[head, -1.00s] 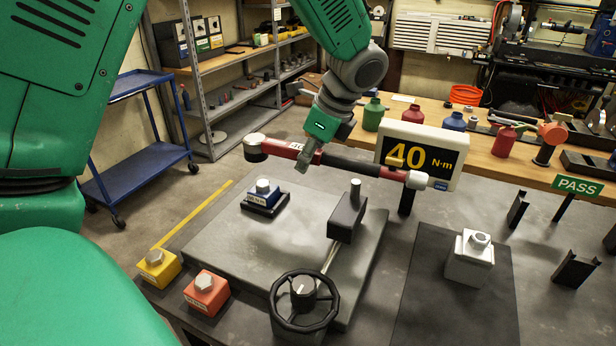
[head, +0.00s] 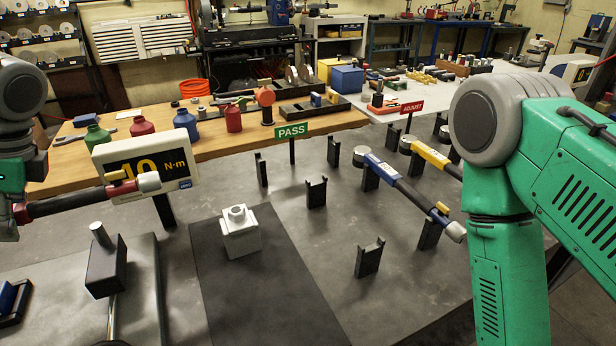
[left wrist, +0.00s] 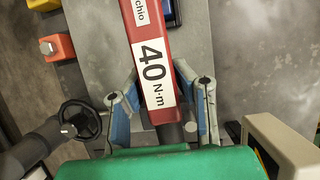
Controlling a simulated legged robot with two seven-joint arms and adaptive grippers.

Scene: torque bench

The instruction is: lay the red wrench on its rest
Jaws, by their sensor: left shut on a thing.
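The red wrench (head: 92,195) has a red body, a black grip and a pale end cap. It lies across the left of the head view, in front of the torque display (head: 125,150). My left gripper (head: 14,208), partly cut off at the left edge, is shut on it. In the left wrist view the wrench's red body with its "40 N·m" label (left wrist: 153,70) runs between the blue fingers of the left gripper (left wrist: 160,98). Empty black rest posts (head: 317,192) stand by the green PASS sign (head: 291,131). My right gripper is out of view; only its arm shows.
A blue-banded wrench (head: 405,188) and a yellow wrench (head: 432,155) lie on rests by the red ADJUST sign (head: 412,106). A pale block (head: 240,235) stands on a dark mat (head: 275,305). A dark post block (head: 106,268) stands at front left.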

